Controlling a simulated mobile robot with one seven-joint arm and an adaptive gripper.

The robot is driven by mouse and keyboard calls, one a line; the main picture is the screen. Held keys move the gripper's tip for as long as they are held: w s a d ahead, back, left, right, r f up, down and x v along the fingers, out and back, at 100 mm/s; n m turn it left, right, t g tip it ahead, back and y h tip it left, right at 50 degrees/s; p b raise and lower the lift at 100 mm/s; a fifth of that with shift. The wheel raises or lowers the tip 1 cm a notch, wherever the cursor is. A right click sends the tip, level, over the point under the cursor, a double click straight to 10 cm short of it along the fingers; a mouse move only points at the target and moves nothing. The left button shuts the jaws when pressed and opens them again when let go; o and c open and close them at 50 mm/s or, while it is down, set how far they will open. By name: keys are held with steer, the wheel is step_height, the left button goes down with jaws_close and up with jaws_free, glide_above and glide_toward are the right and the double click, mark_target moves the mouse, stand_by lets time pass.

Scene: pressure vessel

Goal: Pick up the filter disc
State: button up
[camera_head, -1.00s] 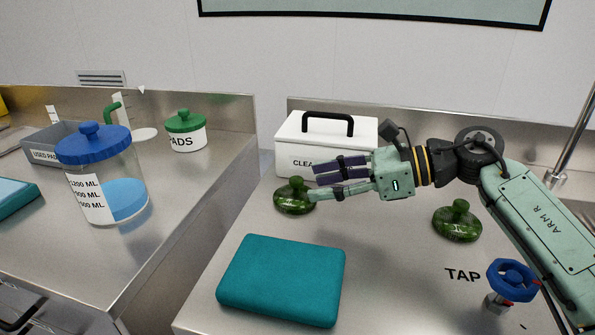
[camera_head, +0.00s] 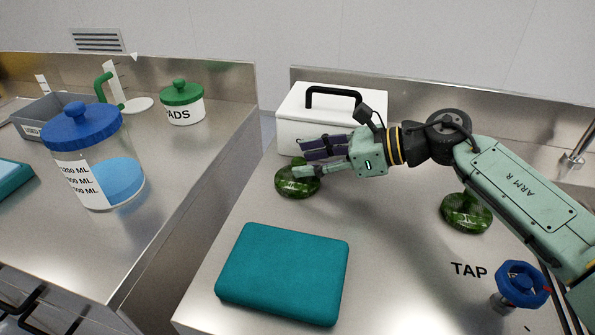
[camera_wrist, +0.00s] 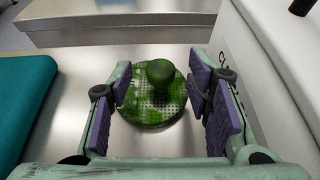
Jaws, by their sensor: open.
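One green, blotchy filter disc (camera_head: 297,181) with a round knob lies on the steel counter in front of the white box. In the wrist view this disc (camera_wrist: 154,97) is perforated and lies ahead, between the two fingers in the picture. My gripper (camera_head: 310,160) is open and empty, with its purple-padded fingers over and beside the disc in the head view. The fingers (camera_wrist: 163,105) also show apart in the wrist view; I cannot tell whether they touch the disc. A second green disc (camera_head: 466,213) lies farther right, partly behind my arm.
A white box (camera_head: 290,133) with a black handle stands close behind the disc. A teal pad (camera_head: 282,275) lies in front. A blue tap (camera_head: 521,284) is at right. A blue-lidded jar (camera_head: 97,165) and pads jar (camera_head: 182,103) stand on the left counter, across a gap.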

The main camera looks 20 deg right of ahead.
steer(key=shift+x, duration=1.35)
steer(key=shift+r, duration=0.1)
steer(key=shift+c, duration=0.5)
jaws_close()
